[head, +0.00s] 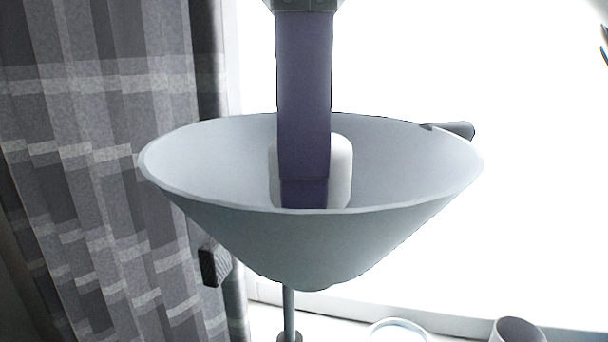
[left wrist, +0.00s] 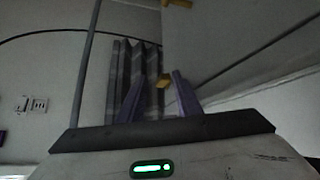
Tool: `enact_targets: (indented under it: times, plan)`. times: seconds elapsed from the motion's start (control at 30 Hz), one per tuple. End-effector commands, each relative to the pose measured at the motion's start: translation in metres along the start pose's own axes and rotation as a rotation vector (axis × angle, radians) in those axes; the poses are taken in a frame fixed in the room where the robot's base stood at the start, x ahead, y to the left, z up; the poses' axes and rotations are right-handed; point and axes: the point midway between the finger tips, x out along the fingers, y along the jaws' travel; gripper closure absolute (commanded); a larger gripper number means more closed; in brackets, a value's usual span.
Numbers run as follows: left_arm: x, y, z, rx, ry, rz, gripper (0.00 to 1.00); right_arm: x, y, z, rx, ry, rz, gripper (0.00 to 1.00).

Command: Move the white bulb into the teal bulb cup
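The white bulb (head: 341,172) stands inside a wide pale grey cone-shaped shade (head: 300,240) in the head view. A gripper with a purple finger (head: 304,110) reaches down from above, in front of the bulb; it seems to be my right one. Its other finger is hidden, so I cannot tell whether it grips the bulb. My left gripper (left wrist: 158,98) shows in the left wrist view with its two purple fingers apart and nothing held between them. A round pale teal rim (head: 400,321), likely the teal bulb cup, is cut off at the bottom of the head view.
The shade is above a thin pole (head: 289,310). A grey-white cup (head: 518,330) stands at the bottom right. A grey plaid curtain (head: 100,150) hangs at the left. A dark grey stub (head: 458,129) shows behind the shade's right rim.

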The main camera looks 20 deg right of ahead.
Motion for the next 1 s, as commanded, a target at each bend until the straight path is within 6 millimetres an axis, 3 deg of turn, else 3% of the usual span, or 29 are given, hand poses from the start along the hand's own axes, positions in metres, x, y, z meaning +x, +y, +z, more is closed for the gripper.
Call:
enact_targets:
  times: [0.5,1.0]
  plan:
    - [0.000,-0.001,-0.001,0.001,0.001,-0.001,0.69,-0.021,0.000,0.000,0.001,-0.001,-0.001,0.88]
    - [0.001,-0.001,-0.002,0.001,0.003,-0.001,0.69,-0.026,0.000,0.000,0.001,0.000,-0.001,0.88]
